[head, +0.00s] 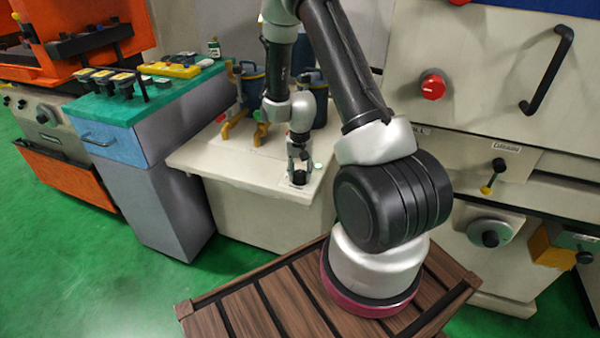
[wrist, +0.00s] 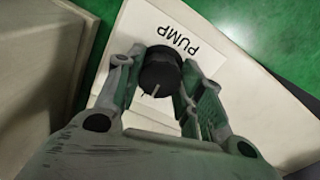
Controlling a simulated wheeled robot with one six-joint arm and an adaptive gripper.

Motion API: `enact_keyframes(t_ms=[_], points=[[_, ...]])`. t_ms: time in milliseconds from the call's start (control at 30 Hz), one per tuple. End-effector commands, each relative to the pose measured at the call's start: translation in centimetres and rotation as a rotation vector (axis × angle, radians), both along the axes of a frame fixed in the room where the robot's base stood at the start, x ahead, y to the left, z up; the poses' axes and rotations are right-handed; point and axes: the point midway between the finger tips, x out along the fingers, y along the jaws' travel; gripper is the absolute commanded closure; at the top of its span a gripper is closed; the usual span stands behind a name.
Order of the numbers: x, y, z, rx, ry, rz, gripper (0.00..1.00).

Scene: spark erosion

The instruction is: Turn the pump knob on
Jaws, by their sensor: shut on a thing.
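The black round pump knob (wrist: 160,72) sits on a pale panel beside a label (wrist: 178,38) reading PUMP. A light pointer line on the knob's face points toward the bottom of the wrist view. My gripper (wrist: 158,80) is around the knob, one finger on each side, shut on it. In the head view my gripper (head: 299,170) reaches down to the knob (head: 299,178) at the front right corner of the white cabinet top (head: 245,165). The fingertips partly cover the knob there.
A green dot (head: 318,166) lies close to the knob. Blue containers with yellow pipes (head: 238,122) stand farther back on the cabinet. A teal-topped drawer unit (head: 150,105) is to the left. A machine with a red button (head: 433,86) and handle (head: 550,72) is to the right.

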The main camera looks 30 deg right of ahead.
Motion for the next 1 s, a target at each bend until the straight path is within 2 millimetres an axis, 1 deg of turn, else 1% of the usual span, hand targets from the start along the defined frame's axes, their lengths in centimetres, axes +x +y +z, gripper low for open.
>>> enact_keyframes(t_ms=[300,767,800,867,900,933,1000], points=[[0.08,-0.01,0.05,0.0,-0.002,-0.096,0.86],[0.09,-0.02,0.05,0.0,-0.002,-0.11,0.86],[0.09,-0.02,0.05,0.0,-0.002,-0.11,0.61],[0.08,-0.01,0.05,0.0,-0.002,-0.11,0.5],[0.07,0.0,0.04,0.0,-0.002,-0.11,0.42],[0.07,-0.01,0.04,0.0,-0.001,-0.109,0.4],[0.05,-0.01,0.03,0.0,-0.001,-0.109,0.4]])
